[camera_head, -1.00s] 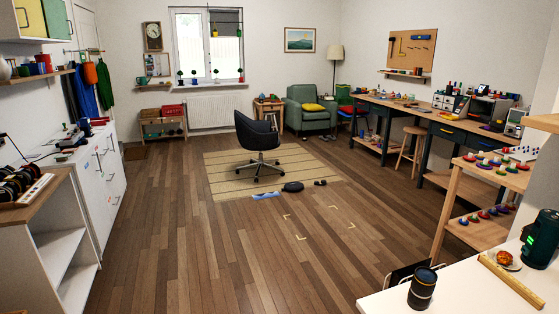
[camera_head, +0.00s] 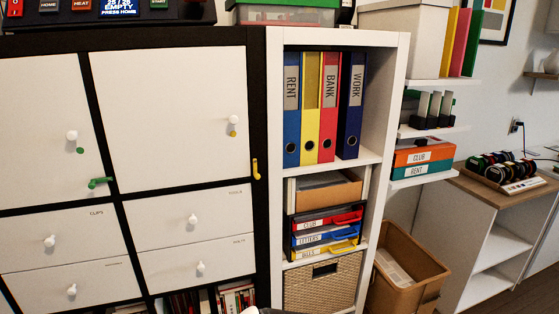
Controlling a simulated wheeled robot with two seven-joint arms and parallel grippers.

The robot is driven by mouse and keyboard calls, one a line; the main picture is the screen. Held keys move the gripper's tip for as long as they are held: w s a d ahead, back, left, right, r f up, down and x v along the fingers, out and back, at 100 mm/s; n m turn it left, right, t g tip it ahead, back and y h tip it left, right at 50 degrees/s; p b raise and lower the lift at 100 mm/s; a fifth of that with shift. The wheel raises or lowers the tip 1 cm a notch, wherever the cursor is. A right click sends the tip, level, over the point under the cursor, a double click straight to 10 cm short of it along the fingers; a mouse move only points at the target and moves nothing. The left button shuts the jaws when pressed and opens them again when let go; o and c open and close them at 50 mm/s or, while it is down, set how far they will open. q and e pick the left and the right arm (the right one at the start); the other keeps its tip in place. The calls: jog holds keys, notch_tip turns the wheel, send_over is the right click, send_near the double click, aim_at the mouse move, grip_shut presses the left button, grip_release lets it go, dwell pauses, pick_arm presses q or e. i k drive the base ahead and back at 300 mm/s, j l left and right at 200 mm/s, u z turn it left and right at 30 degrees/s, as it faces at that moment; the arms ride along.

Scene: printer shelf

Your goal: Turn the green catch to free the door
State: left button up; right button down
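The green catch (camera_head: 99,183) is on the dark cabinet frame, at the lower right edge of the left white door (camera_head: 40,125). Its lever lies roughly level. The left door is shut, with a white knob (camera_head: 72,135) and a green dot (camera_head: 80,150) below it. The right door (camera_head: 165,110) is also shut, with a white knob (camera_head: 233,119) and a yellow dot. A yellow catch (camera_head: 255,169) hangs upright on the frame to its right. Neither gripper is in view.
White drawers (camera_head: 190,228) sit below the doors, and a device with a lit display (camera_head: 120,8) stands on top. To the right are a shelf with binders (camera_head: 328,108), a wicker basket (camera_head: 322,284) and a cardboard box (camera_head: 408,275) on the floor.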

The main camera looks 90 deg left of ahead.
aim_at(92, 185)
jog(key=u, duration=3.85)
jog(key=l+z, duration=0.3)
jog(key=k, duration=0.05)
